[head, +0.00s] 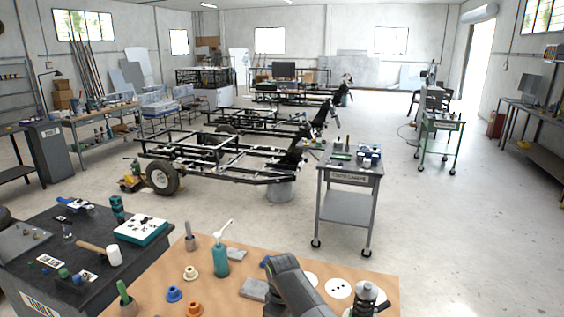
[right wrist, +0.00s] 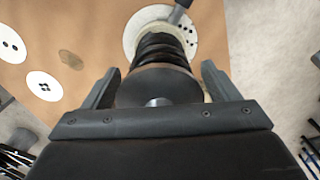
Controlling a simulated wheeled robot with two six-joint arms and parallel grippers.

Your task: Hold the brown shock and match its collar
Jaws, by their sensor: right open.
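A shock with a dark ribbed body and a rounded dark cap stands between the open fingers of my right gripper (right wrist: 160,82) in the right wrist view. The shock (right wrist: 160,48) shows a pale ring around its far end, over a white disc (right wrist: 133,38) with dark dots. The fingers are on either side of the cap, with a visible gap on the right; contact on the left is unclear. In the head view the shock (head: 368,292) is at the bottom edge, partly cut off. Collars in cream (head: 190,273), blue (head: 174,294) and orange (head: 194,310) sit on the wooden bench. My left gripper is not in view.
The wooden bench (head: 250,298) also holds a teal bottle (head: 220,259), a grey block (head: 254,290) and a white dotted disc (head: 338,288). A dark table with a mallet (head: 112,255) stands at left. A grey cart (head: 345,207) stands beyond the bench.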

